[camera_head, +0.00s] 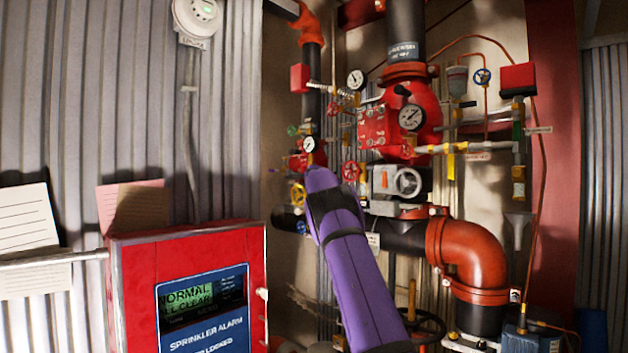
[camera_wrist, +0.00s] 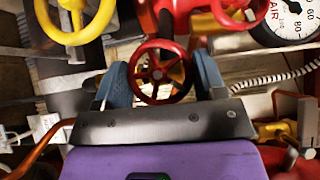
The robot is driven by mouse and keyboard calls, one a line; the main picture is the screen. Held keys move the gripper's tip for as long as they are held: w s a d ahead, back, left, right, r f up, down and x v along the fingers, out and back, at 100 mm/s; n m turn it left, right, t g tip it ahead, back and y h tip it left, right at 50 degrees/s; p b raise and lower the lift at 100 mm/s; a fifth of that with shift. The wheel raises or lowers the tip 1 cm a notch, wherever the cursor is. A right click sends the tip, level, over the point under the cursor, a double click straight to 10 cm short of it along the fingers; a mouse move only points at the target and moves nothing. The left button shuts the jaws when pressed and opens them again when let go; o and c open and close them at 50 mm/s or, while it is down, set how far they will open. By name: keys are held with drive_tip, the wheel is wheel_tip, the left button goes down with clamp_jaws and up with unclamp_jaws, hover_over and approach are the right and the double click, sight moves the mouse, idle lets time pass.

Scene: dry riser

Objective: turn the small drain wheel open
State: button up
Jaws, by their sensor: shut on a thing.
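A small red handwheel (camera_wrist: 148,72) with spokes sits between the two blue fingers of my gripper (camera_wrist: 162,78) in the wrist view. The gripper is shut on this wheel, one finger at each side of its rim. No label on the wheel is readable, so I cannot tell from a mark that it is the drain wheel. In the head view my purple wrist reaches up to the pipework and hides the fingers and the grip.
A yellow handwheel (camera_wrist: 72,38) is close at the upper left, and a pressure gauge (camera_wrist: 292,22) at the upper right. In the head view, another red wheel (camera_head: 350,171) lies right of my wrist. A red alarm panel (camera_head: 135,290) stands at the lower left.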

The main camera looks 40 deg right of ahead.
drive_tip(key=shift+r+n+g+y, duration=0.1)
drive_tip(key=shift+n+g+y, duration=0.8)
drive_tip(key=shift+n+g, duration=0.5)
drive_tip(key=o, duration=0.9)
drive_tip(key=shift+a, duration=0.1)
drive_tip(key=shift+v, duration=5.35)
